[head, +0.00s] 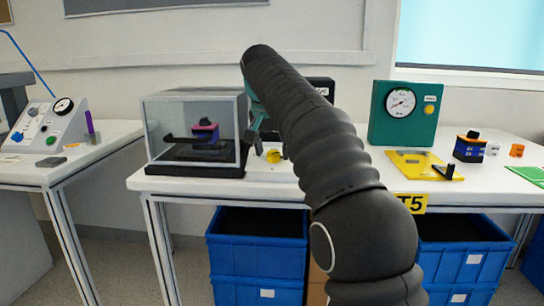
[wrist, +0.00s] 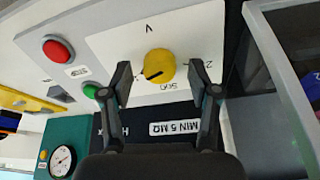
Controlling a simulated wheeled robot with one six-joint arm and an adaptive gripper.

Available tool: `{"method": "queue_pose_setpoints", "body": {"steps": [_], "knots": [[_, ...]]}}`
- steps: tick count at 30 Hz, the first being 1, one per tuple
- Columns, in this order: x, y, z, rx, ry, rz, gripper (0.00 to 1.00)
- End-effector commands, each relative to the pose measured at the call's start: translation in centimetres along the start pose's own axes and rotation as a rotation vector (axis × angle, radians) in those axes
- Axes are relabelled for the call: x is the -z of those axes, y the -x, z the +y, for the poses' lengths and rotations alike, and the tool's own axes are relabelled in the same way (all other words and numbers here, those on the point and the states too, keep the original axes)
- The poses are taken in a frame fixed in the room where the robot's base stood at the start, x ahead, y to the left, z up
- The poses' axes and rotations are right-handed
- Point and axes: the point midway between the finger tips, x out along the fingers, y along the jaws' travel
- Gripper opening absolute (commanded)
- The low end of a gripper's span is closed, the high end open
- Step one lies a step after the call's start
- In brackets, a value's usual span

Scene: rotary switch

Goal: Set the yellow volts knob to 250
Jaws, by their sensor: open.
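The yellow volts knob (wrist: 161,63) sits on a white dial plate (wrist: 115,48) in the wrist view, which shows the panel turned round. A dark pointer line on the knob faces the lower left of the picture. An inverted "500" is printed just below the knob, and a label starting with "2" is partly hidden at its right. My gripper (wrist: 162,82) is open, with one finger on either side of the knob in the picture; I cannot tell whether they touch it. The knob also shows in the head view (head: 273,156), beside my arm, which hides much of the panel.
A red button (wrist: 57,49) and a green button (wrist: 91,90) are near the knob. A "MIN 5 MΩ" label (wrist: 176,127) is on a dark face. A clear-sided case (head: 194,132) stands close left, and a green gauge box (head: 403,114) stands right.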

Motion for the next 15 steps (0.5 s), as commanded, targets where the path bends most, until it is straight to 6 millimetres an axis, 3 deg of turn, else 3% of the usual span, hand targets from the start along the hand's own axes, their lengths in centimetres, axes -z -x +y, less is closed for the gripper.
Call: {"method": "queue_pose_setpoints", "body": {"steps": [11,15], "knots": [[0.01,-0.62,0.02,0.000,0.000,-0.001,0.61],[0.01,-0.62,0.02,0.000,0.000,-0.001,0.31]]}}
